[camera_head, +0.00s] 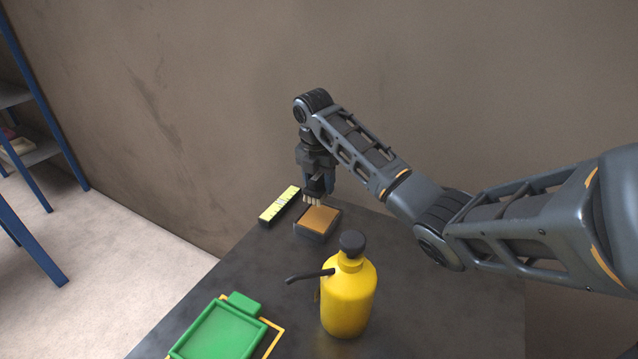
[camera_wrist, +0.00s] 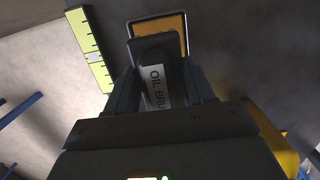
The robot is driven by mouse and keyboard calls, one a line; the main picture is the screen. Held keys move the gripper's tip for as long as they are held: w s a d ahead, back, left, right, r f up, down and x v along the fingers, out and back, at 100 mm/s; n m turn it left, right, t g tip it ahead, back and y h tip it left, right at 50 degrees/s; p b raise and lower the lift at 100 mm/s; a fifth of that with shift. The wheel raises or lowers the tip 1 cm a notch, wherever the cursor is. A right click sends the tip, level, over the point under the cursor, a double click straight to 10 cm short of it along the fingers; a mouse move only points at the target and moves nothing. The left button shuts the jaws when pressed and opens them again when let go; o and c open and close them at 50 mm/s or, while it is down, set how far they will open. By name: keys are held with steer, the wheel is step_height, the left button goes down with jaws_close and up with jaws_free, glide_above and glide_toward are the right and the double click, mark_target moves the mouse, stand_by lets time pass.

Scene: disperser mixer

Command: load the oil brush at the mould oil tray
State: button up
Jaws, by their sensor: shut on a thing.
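The mould oil tray (camera_head: 319,222) is a small dark tray with an orange-brown surface, near the far end of the dark table. Its orange surface also shows at the top of the wrist view (camera_wrist: 172,24). My gripper (camera_head: 318,184) is shut on the oil brush (camera_wrist: 154,85), whose dark handle carries a white label reading "OIL BRU". The pale bristles (camera_head: 312,199) point down just above or at the back left edge of the tray. I cannot tell whether they touch the oil. In the wrist view my gripper (camera_wrist: 165,90) holds the brush between both fingers.
A yellow-and-black marked block (camera_head: 280,206) lies left of the tray. A yellow bottle (camera_head: 347,295) with a black cap and spout stands in front. A green tray (camera_head: 220,332) lies at the front left. Behind the table is a brown wall (camera_head: 230,110). Blue shelving (camera_head: 45,130) stands at far left.

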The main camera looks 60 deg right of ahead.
steer(key=shift+f+b, duration=1.35)
steer(key=shift+f, duration=2)
steer(key=shift+a+f, duration=0.1)
steer(key=shift+f, duration=0.5)
step_height(320, 180, up, 3)
steer(key=p, duration=0.2)
steer(key=shift+p, duration=0.35)
steer(key=shift+r, duration=2.1)
steer(key=shift+s, duration=0.1)
